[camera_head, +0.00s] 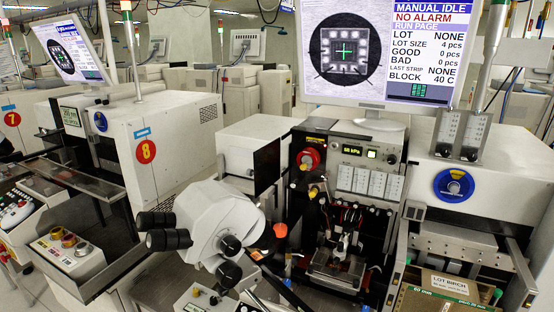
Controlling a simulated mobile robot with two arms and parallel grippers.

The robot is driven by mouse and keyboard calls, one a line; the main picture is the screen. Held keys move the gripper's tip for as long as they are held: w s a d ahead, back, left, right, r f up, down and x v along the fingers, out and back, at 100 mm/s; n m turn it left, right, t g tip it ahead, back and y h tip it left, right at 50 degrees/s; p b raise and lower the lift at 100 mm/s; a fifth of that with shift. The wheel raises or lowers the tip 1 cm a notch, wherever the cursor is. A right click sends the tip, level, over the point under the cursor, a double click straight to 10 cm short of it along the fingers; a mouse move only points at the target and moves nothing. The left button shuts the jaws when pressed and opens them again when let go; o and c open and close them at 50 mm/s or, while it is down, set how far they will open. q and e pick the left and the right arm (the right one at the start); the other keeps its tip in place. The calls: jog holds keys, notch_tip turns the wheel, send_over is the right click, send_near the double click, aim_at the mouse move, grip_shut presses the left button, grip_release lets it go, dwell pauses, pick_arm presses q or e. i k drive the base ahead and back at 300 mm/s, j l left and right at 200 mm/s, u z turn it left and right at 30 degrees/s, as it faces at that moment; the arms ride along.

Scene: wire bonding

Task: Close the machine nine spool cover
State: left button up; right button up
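The machine in front of me shows no number in view; I take it as machine nine because it stands right of the machine marked 8 (146,151). I cannot tell for sure which part is its spool cover. A white box with a dark front face (266,165) sticks out at its upper left. Beside it is a red round part (308,158) on the dark front panel. Neither of my grippers is in view.
A white microscope with black eyepieces (217,221) stands in front, at lower middle. A monitor (385,48) hangs above the machine. A carton marked LOT BIRCH (450,284) is at lower right.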

aim_at(267, 159)
jog(key=i+j+z, duration=0.1)
jog(key=j+z, duration=0.15)
jog(key=z, duration=0.2)
jog(key=j+z, duration=0.2)
jog(key=z, duration=0.25)
jog(key=j+z, duration=0.2)
jog(key=j, duration=0.75)
jog(key=j+z, duration=0.2)
jog(key=j, duration=0.8)
jog(key=k+j, duration=0.1)
jog(key=k, duration=0.55)
jog(key=j+z, duration=0.3)
jog(key=k+j+z, duration=0.15)
jog(key=z, duration=0.2)
jog(key=j, duration=0.1)
